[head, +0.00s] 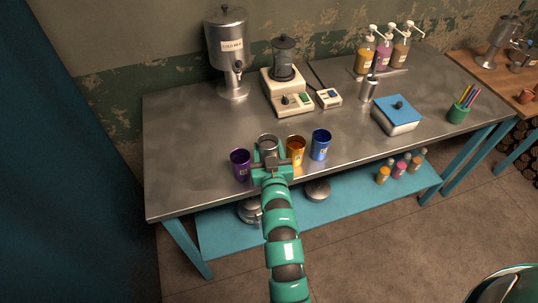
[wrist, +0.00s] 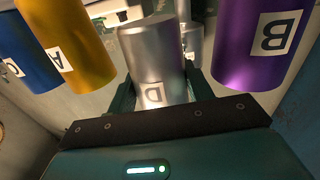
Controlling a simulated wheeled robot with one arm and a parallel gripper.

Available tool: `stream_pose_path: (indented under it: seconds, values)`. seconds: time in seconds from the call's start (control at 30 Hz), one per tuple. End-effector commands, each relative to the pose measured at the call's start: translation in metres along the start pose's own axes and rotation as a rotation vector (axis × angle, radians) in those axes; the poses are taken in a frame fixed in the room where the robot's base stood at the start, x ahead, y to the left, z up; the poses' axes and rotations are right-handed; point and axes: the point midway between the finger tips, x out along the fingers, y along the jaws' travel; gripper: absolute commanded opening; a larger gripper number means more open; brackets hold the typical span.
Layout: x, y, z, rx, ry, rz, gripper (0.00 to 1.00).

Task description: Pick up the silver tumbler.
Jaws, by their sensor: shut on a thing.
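The silver tumbler (head: 268,140) is in the row of tumblers near the table's front edge, partly hidden behind my gripper (head: 268,157) in the head view. In the wrist view the silver tumbler (wrist: 155,58), with a white label D, is between the two dark green fingers, and my gripper (wrist: 157,92) is shut on it. I cannot tell whether its base touches the table (head: 190,150).
A purple tumbler (head: 240,164) is close on the left. An orange tumbler (head: 296,149) and a blue tumbler (head: 320,144) are on the right. A blender (head: 284,80), a metal dispenser (head: 229,50) and a blue-lidded box (head: 397,115) stand further back. The table's left part is clear.

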Motion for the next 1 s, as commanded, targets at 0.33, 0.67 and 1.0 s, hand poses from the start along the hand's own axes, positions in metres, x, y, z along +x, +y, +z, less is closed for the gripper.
stream_pose_path:
  seconds: [0.33, 0.67, 1.0]
  values:
    - [-0.036, -0.01, -0.043, 0.002, 0.003, -0.004, 0.28]
    - [-0.071, -0.019, -0.071, 0.002, -0.004, -0.004, 0.28]
    - [-0.109, -0.029, -0.088, 0.0, -0.005, -0.004, 0.28]
